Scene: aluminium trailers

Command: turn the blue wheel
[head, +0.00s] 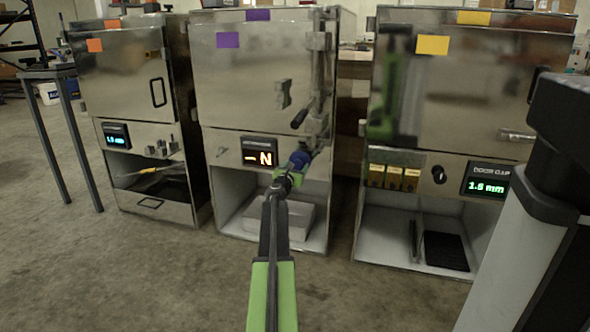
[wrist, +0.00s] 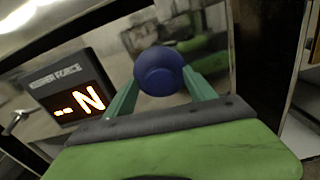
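The blue wheel (head: 300,159) is a small round knob on the right side of the middle cabinet (head: 250,75), below its latch hardware and right of the display. In the wrist view the blue wheel (wrist: 160,70) sits between the two green fingers of my gripper (wrist: 161,78), one on each side. The fingers' inner edges meet the wheel's outline, but I cannot tell whether they press on it. In the head view my gripper (head: 288,172) reaches up to the wheel, and my arm hides part of that area.
A display (head: 259,153) reading "-- N" is left of the wheel; it also shows in the wrist view (wrist: 70,92). A cabinet with orange labels (head: 125,70) stands left, one with yellow labels (head: 465,90) right. Floor in front is clear.

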